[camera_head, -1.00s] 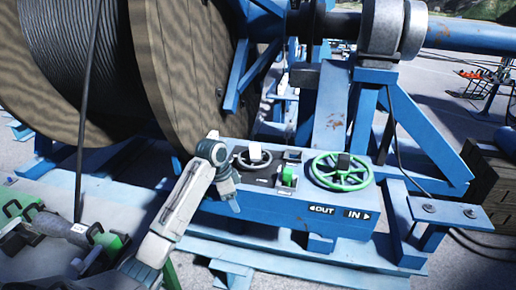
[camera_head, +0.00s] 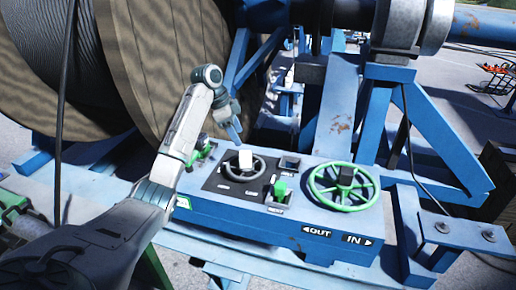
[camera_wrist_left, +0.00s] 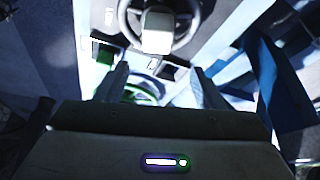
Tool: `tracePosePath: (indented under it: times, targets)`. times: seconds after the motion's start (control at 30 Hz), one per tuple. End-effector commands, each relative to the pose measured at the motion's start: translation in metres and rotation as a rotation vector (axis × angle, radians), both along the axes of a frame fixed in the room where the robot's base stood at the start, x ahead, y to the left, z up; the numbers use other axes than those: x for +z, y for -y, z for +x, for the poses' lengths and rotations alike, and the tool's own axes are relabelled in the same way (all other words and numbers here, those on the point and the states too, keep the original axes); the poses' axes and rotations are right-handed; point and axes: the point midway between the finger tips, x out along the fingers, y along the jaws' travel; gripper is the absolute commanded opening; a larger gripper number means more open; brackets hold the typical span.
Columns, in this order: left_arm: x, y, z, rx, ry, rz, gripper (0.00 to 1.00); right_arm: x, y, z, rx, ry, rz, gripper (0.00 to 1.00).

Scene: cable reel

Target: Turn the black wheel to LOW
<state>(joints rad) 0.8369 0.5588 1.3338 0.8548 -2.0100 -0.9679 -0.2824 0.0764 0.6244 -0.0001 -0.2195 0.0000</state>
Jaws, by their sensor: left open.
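The black wheel (camera_head: 258,172) lies on the dark plate on top of the blue control box (camera_head: 270,216), with a pale block at its hub. It also shows at the top of the left wrist view (camera_wrist_left: 125,22). My left gripper (camera_head: 235,131) hangs above and behind the black wheel, fingers pointing down, apart from it. In the left wrist view its two fingers (camera_wrist_left: 162,85) are spread with nothing between them. I cannot read any LOW mark near the wheel. My right gripper is not in view.
A green wheel (camera_head: 318,194) sits right of the black one, and a small green lever (camera_head: 280,189) stands between them. The big wooden cable reel (camera_head: 150,50) rises behind on the left. Blue frame beams (camera_head: 430,130) stand behind and right.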

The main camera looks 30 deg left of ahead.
Motion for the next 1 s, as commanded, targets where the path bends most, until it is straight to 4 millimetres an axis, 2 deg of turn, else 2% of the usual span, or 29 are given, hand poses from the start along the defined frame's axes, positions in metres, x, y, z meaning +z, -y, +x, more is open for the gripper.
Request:
tracePosePath:
  times: [0.17,0.4,0.5,0.53,0.8,1.0]
  targets:
    - [-0.012,0.003,0.002,-0.001,0.0,-0.001,0.62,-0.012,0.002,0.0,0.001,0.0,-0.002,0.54]
    - [-0.045,0.014,0.008,-0.002,0.002,-0.001,0.62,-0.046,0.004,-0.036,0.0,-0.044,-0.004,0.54]
    - [-0.058,0.019,0.011,-0.002,0.002,-0.001,0.62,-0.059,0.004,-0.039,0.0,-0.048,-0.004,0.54]
    - [-0.059,0.021,0.012,-0.002,-0.001,-0.002,0.62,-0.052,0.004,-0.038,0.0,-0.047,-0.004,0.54]
    - [-0.09,0.033,0.019,0.0,0.0,-0.001,0.62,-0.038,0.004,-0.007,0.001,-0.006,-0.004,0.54]
    - [-0.099,0.035,0.02,-0.001,0.001,0.001,0.62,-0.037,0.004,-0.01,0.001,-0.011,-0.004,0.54]
